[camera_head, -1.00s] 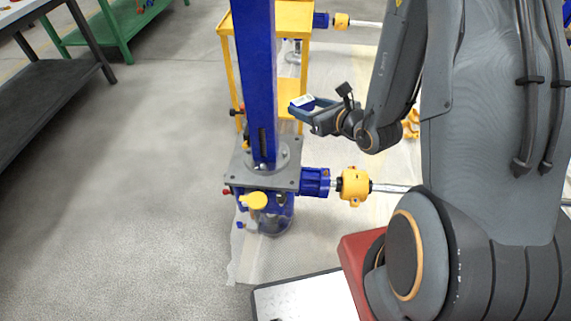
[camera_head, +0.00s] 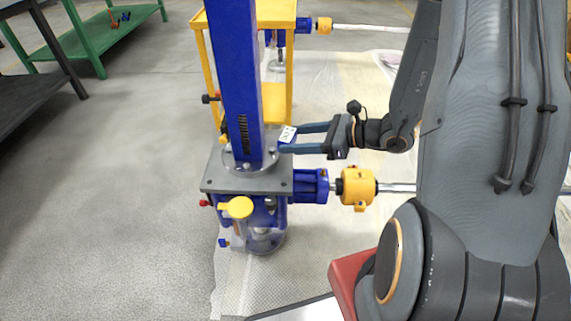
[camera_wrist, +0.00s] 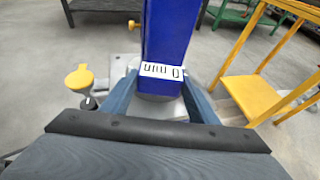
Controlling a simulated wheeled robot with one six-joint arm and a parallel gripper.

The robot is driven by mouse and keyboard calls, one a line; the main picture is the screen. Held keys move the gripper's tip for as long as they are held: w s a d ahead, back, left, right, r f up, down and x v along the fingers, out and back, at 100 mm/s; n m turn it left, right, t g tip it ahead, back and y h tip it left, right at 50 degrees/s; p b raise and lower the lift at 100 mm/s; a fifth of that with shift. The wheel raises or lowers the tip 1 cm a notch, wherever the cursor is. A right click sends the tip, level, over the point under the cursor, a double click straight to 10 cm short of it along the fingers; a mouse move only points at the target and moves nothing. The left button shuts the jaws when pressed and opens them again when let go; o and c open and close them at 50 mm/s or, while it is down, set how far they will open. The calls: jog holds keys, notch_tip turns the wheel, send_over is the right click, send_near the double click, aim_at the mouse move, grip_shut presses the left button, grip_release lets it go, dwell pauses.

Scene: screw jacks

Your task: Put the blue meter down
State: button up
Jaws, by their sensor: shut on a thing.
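My gripper (camera_head: 302,138) is shut on the blue meter (camera_head: 287,136), a small blue body with a white face. The meter is between the fingertips, close to the right side of the tall blue column (camera_head: 234,70) and above the grey plate (camera_head: 222,180) of the screw jack. In the wrist view, the meter's white face with dark marks (camera_wrist: 162,71) shows between the fingertips (camera_wrist: 160,82), in front of the blue column (camera_wrist: 170,28). I cannot tell whether the meter touches the column or plate.
A yellow cap (camera_head: 236,207) sits at the jack's front. A yellow coupling (camera_head: 357,187) and shaft extend right. A yellow cart (camera_head: 277,14) stands behind. A green table (camera_head: 110,38) is at upper left. The floor at left is clear.

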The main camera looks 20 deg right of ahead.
jog(key=shift+w+d+f+n+g+b, duration=0.15)
jog(key=shift+w+f+n+g+b, duration=0.25)
jog(key=shift+w+f+b, duration=0.05)
jog(key=shift+w+r+n+g+y, duration=0.2)
jog(key=shift+w+n+g+y, duration=0.1)
jog(key=shift+w+g+y, duration=0.1)
jog(key=shift+w+r+n+g, duration=1)
jog(key=shift+w+r, duration=0.2)
jog(key=b, duration=0.2)
send_over(292, 158)
jog(key=shift+y, duration=0.3)
notch_tip(292, 158, down, 7)
jog(key=shift+r, duration=0.1)
notch_tip(292, 158, down, 3)
jog(key=shift+f+b, duration=0.1)
jog(key=shift+b, duration=0.25)
jog(key=c, duration=0.4)
jog(key=shift+s, duration=0.1)
jog(key=shift+c, duration=0.8)
jog(key=o, duration=1.8)
jog(key=shift+f, duration=0.1)
jog(key=shift+o, duration=0.2)
